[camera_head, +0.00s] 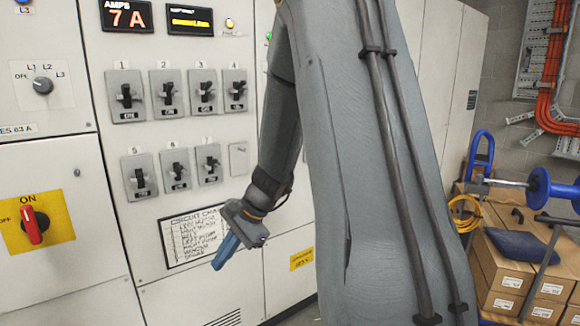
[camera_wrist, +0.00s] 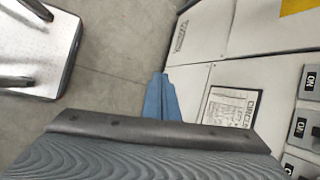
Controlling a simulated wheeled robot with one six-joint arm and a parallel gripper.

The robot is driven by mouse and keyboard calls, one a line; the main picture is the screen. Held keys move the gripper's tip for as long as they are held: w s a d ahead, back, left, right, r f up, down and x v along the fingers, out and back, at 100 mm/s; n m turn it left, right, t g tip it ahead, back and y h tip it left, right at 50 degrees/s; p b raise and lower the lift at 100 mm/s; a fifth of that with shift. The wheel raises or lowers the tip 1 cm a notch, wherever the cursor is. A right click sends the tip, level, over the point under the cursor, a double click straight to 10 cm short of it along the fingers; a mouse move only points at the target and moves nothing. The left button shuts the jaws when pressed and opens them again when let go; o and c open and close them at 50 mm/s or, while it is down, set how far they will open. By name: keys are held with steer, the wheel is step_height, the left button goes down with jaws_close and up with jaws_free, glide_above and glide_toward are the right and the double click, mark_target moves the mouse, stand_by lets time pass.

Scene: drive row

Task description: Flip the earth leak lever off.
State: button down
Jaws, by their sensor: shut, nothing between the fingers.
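Numbered breaker levers stand in two rows on the cabinet: lever 1 (camera_head: 127,96), lever 2 (camera_head: 167,93), lever 3 (camera_head: 202,91) and lever 4 (camera_head: 236,90) above, lever 5 (camera_head: 140,180), lever 6 (camera_head: 176,170) and lever 7 (camera_head: 209,165) below. ON lettering shows on their plates. The circuit chart (camera_head: 194,236) hangs below them; its lines are too small to tell which lever is earth leak. My gripper (camera_head: 225,254) is shut and empty, its blue fingers pointing down in front of the chart, apart from the levers. The fingers also show in the wrist view (camera_wrist: 162,92).
A red rotary switch (camera_head: 34,226) on a yellow plate and a small selector (camera_head: 43,86) are at left. A blank plate (camera_head: 239,158) is right of lever 7. Cardboard boxes (camera_head: 505,270) and a blue reel (camera_head: 540,188) stand at right.

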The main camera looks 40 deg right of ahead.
steer(key=w+d+r+m+t, duration=0.2)
steer(key=w+d+m+t, duration=0.2)
steer(key=w+d+m, duration=0.5)
steer(key=w+d+r+m+t+h, duration=0.1)
steer(key=w+d+m+t, duration=0.2)
steer(key=d, duration=0.7)
steer(key=w+d+r+m+t+h, duration=0.2)
steer(key=d+m, duration=0.3)
steer(key=d, duration=0.6)
steer(key=w+d+r+m+t+h, duration=0.2)
steer(key=w+d+m+t, duration=0.1)
steer(key=d, duration=0.8)
steer(key=shift+w+d+r+m+t, duration=0.15)
steer(key=shift+w+m+t, duration=0.2)
steer(key=shift+w, duration=0.35)
steer(key=w+r+p, duration=0.2)
steer(key=w+p, duration=0.3)
steer(key=w, duration=0.4)
steer(key=shift+w+r, duration=0.15)
